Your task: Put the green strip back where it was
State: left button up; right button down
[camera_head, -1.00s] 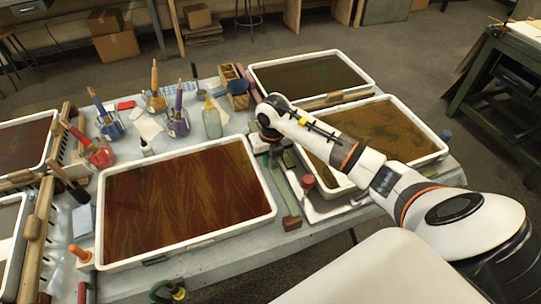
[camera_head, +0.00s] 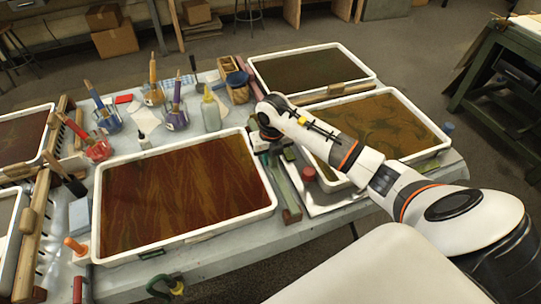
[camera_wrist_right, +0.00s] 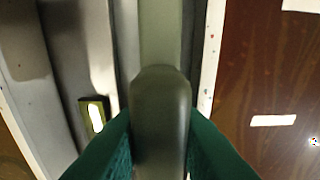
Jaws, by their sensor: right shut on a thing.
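The green strip (camera_wrist_right: 161,35) runs up the middle of the right wrist view, with a darker, rounded green grip part (camera_wrist_right: 160,112) nearer the camera. My right gripper (camera_wrist_right: 160,150) is shut on this part, with a teal finger on each side. In the head view the green strip (camera_head: 285,190) lies lengthwise in the gap between the red-brown tray (camera_head: 190,238) and the olive-brown tray (camera_head: 440,150). My right gripper (camera_head: 264,143) is at its far end, its fingers mostly hidden by the wrist. I cannot tell whether the strip touches the table. My left gripper is not in view.
A red-capped jar (camera_head: 308,175) stands close to the right of the strip. Another dark tray (camera_head: 367,76) is at the back.

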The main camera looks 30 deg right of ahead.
jog(key=shift+f, duration=0.3)
jog(key=c, duration=1.2)
grip_release()
jog(key=shift+o, duration=0.2)
jog(key=shift+r, duration=0.55)
jog(key=r, duration=0.7)
jog(key=s+r+b, duration=0.1)
jog(key=r, duration=0.3)
jog(key=shift+s, duration=0.1)
